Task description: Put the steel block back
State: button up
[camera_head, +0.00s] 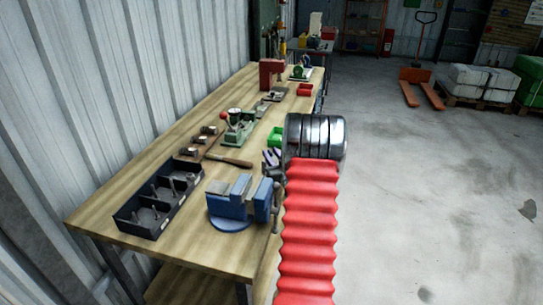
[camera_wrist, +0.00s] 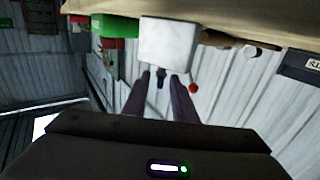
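The pale grey steel block (camera_wrist: 168,40) is at the tips of my gripper (camera_wrist: 163,75) in the wrist view. In the head view my gripper (camera_head: 271,157) is over the front edge of the workbench, beyond the blue vise and beside the green bin. The block is small there and mostly lost among the fingers and my arm.
The workbench (camera_head: 247,262) carries a blue vise (camera_head: 231,205), a black divided tray (camera_head: 152,213), a green press (camera_head: 238,128), a green bin (camera_head: 276,136), red bins (camera_head: 304,90) and a red machine (camera_head: 271,72). A corrugated wall runs behind. Open floor lies right.

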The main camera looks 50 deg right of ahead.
jog(key=shift+r, duration=0.15)
jog(key=v, duration=1.2)
jog(key=shift+s, duration=0.15)
dwell(0.7)
